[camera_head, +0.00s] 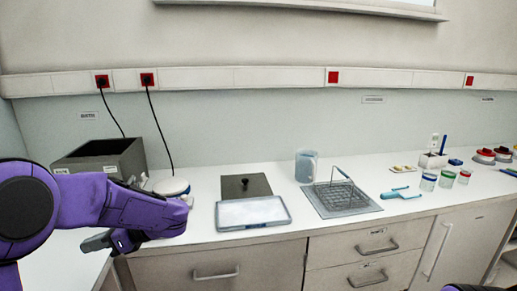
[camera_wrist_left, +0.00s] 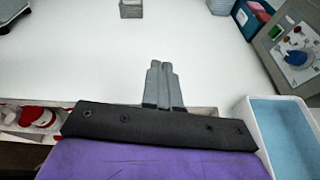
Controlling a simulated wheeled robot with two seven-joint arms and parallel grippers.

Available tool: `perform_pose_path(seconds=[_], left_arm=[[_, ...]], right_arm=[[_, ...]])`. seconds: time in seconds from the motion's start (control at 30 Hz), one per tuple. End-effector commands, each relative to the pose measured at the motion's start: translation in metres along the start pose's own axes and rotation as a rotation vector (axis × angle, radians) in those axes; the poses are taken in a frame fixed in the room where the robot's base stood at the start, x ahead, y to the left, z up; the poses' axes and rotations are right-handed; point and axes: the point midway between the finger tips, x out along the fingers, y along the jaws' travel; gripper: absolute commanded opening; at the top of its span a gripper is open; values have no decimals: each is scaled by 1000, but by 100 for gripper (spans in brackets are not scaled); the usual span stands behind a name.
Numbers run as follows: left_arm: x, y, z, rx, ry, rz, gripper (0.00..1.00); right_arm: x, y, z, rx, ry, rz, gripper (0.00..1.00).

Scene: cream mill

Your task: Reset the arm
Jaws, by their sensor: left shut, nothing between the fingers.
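My left arm is purple and comes in from the left in the head view. My left gripper (camera_head: 98,243) is at the left end of the counter, near its front edge. In the left wrist view the two grey fingers of my left gripper (camera_wrist_left: 164,85) are together, with nothing between them. The fingers are over a bare white surface. My right gripper does not show; only a dark and purple piece is at the bottom right edge of the head view.
The white counter (camera_head: 275,239) holds a grey bin (camera_head: 98,160), a round white device (camera_head: 172,186), a white tray (camera_head: 252,213), a wire basket (camera_head: 340,194), a jug (camera_head: 306,167) and small jars (camera_head: 447,178). In the wrist view a blue-lined container (camera_wrist_left: 285,135) is at right.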

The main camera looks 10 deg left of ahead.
Motion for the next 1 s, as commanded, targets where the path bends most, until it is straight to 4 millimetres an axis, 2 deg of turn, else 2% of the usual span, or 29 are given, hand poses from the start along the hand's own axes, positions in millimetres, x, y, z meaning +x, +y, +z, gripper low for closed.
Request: perform_pose_path(seconds=[0.17, 0.27, 0.37, 0.47, 0.57, 0.67, 0.7, 0.77, 0.8, 0.87, 0.9, 0.97, 1.0], left_arm=[[-2, -16, 4, 210, -63, -93, 0], [-2, -27, 6, 392, -138, -163, 0], [-3, -41, 3, 639, -259, -242, 0], [-6, -56, -16, 973, -436, -320, 0], [-10, -69, -61, 1411, -683, -393, 0], [-14, -68, -124, 1846, -955, -450, 0], [-15, -63, -154, 2017, -1071, -473, 0], [-13, -48, -198, 2246, -1240, -511, 0], [-12, -35, -226, 2381, -1348, -539, 0], [-8, -11, -266, 2558, -1505, -588, 0], [-4, 8, -290, -2617, 1576, 618, 0], [3, 39, -324, -2423, 1512, 607, 0], [8, 62, -344, -2309, 1469, 611, 0]], right_arm=[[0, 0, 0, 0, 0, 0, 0], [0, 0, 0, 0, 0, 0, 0], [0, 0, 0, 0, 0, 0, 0], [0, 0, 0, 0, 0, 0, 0], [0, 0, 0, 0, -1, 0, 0], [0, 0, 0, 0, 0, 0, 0], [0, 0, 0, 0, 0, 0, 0], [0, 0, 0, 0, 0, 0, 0], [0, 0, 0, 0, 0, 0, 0], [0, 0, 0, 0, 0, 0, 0], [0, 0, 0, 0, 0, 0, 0], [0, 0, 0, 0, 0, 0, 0], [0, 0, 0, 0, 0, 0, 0]])
